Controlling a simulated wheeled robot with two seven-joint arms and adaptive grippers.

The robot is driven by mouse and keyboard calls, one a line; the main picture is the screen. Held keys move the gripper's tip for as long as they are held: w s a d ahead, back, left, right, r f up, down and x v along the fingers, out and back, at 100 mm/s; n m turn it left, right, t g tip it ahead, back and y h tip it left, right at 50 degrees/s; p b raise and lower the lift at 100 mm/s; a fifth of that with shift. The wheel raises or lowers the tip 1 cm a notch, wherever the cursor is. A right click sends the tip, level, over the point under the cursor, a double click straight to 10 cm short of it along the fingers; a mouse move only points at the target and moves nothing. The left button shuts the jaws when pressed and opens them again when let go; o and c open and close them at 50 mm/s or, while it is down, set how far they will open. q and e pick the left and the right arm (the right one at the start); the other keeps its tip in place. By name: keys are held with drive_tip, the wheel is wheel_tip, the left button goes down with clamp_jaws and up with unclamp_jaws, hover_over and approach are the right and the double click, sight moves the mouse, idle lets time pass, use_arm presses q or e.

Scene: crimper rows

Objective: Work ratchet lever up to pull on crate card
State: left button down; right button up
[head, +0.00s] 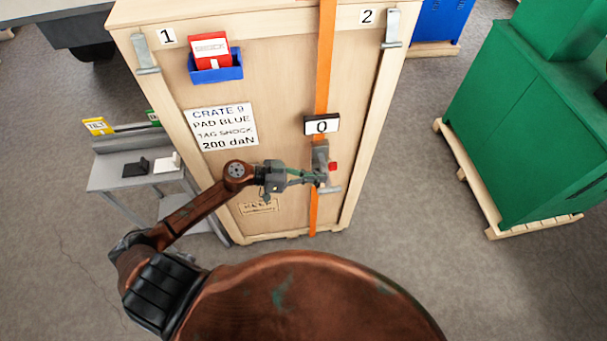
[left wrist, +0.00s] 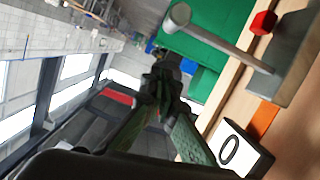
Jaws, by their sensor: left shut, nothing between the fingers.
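The crate (head: 285,90) stands upright with an orange strap (head: 323,60) down its front. Its white card (head: 222,126) reads CRATE 9, PAD BLUE, TAG SHOCK, 200 daN. A black-framed display (head: 321,124) on the strap reads 0, also in the left wrist view (left wrist: 238,150). Below it is the grey ratchet (head: 320,155) with a red button (head: 333,167). The lever (left wrist: 225,42) is a grey rod with a rounded end. My left gripper (head: 319,180) is shut and empty, close beside the lever; contact is unclear. It shows in the left wrist view (left wrist: 164,88). My right gripper is out of view.
A blue holder (head: 217,74) with a red SHOCK packet (head: 209,50) is on the crate front. A grey cart (head: 120,178) stands left. A green cabinet (head: 520,130) on a pallet stands right.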

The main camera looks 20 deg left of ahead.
sight(322, 189)
use_arm(q)
drive_tip(key=shift+x, duration=0.95)
drive_tip(key=f, duration=0.2)
drive_tip(key=shift+s+f, duration=0.3)
drive_tip(key=shift+f, duration=0.65)
drive_tip(key=shift+s, duration=0.1)
